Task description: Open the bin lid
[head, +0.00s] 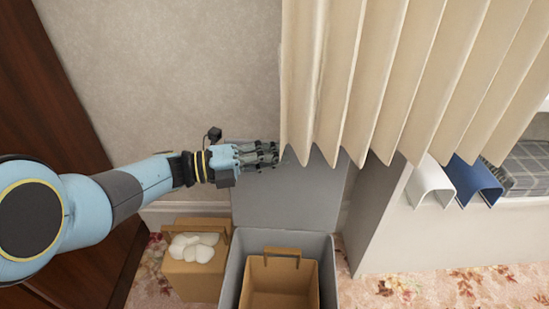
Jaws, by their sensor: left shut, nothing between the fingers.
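The grey bin (233,262) stands on the floor at the bottom centre. Its grey lid (290,205) is raised and stands up behind the bin opening, near the wall. The curtain hides part of the lid's upper edge. Inside the bin is a brown box-like container (283,262) with a handle. My left gripper (276,153) is shut and empty, in front of the upper part of the lid; I cannot tell whether it touches it. My right gripper is not in view.
A brown handled box (193,272) holding white lumps stands left of the bin. A pleated beige curtain (400,75) hangs close to my left fingertips. A grey panel (380,215) stands at the right. A dark wooden panel (50,115) is at the left.

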